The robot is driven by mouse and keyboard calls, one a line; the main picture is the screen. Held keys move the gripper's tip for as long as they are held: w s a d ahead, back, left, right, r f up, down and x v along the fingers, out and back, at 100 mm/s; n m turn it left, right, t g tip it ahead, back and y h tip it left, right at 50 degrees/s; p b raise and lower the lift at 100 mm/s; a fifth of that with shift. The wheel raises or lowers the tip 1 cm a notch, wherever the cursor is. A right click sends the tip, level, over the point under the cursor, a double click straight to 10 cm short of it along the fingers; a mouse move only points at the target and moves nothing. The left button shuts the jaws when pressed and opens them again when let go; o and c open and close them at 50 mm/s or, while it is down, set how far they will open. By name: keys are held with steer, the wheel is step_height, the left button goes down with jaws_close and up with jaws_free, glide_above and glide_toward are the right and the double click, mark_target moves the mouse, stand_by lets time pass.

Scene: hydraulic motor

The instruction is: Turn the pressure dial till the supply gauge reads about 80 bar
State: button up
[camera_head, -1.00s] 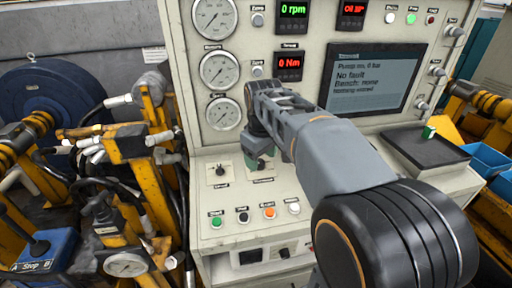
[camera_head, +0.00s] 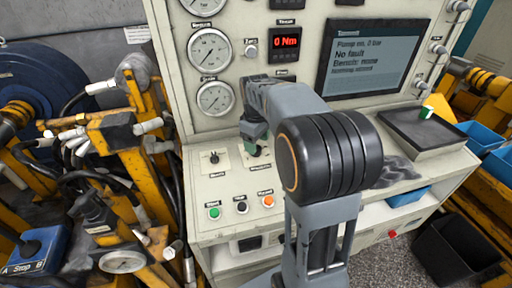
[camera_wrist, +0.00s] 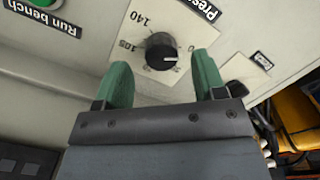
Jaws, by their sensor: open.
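The pressure dial is a black knob (camera_wrist: 160,52) with a white mark, on a white scale plate showing 140, 105 and 0. In the wrist view the mark points right, near the 0 side. My gripper (camera_wrist: 162,66) is open, its green fingers on either side of the dial, with a gap on each side. I cannot tell their depth to the panel. In the head view my gripper (camera_head: 255,131) is just above the knob (camera_head: 254,151). Gauges stand on the upper panel, a middle one (camera_head: 209,50) and a lower one (camera_head: 215,97); I cannot tell which is supply.
The screen (camera_head: 369,60) reads pump on, 0 bar, no fault. Below the dial are green (camera_head: 214,213), black and orange (camera_head: 268,201) buttons. Another small switch (camera_head: 213,157) sits left of the dial. Yellow frames crowd the left.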

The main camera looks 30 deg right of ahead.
steer(key=shift+f, duration=1.3)
steer(key=shift+c, duration=0.3)
